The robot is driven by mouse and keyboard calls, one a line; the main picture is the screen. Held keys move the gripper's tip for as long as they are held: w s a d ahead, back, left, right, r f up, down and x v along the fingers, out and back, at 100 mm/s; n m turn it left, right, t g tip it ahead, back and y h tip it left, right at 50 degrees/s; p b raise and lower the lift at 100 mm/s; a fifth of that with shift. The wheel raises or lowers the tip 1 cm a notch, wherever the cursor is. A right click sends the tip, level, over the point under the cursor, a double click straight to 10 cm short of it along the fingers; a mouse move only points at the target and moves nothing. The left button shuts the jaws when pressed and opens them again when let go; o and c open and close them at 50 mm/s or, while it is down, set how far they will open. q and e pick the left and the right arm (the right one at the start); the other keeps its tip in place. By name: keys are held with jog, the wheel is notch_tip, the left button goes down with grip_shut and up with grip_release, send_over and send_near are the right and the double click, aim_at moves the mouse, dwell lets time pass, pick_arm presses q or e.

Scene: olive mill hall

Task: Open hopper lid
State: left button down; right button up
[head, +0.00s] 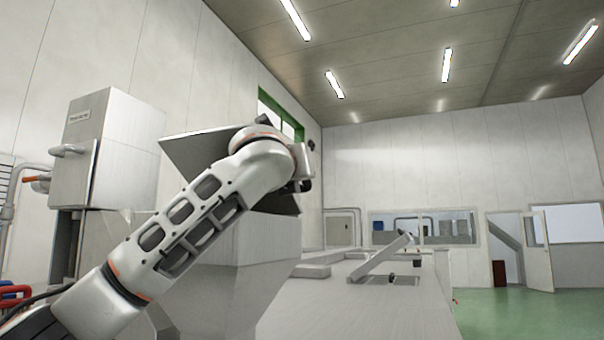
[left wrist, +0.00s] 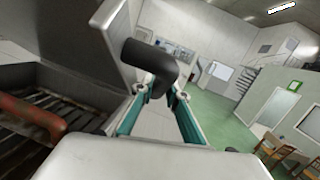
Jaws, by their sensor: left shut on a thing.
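The grey hopper (head: 240,255) stands in front of me, partly hidden behind my left arm. Its lid (head: 195,150) is a grey metal sheet that stands raised and tilted behind the arm. In the left wrist view the lid (left wrist: 88,35) is a steep panel beside the uncovered hopper mouth, where a dark slatted grate (left wrist: 85,88) shows. My left gripper (left wrist: 161,90), with teal fingers, is shut on a black bent handle (left wrist: 148,58) at the lid's edge. The head view hides these fingers behind the wrist. My right gripper is in neither view.
A red-orange bar (left wrist: 32,113) lies across the grate. A grey machine box (head: 105,150) with pipes stands at the left wall. A long grey bench or machine top (head: 365,305) runs to the hopper's right. Green floor (head: 510,310) is open beyond it.

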pick_arm(q)
jog(key=shift+a+r, duration=0.1)
jog(key=shift+r, duration=0.15)
jog(key=c, duration=2.2)
grip_release()
jog(key=shift+c, duration=0.2)
jog(key=shift+f, duration=0.1)
jog(key=shift+f, duration=0.1)
jog(key=v, duration=1.2)
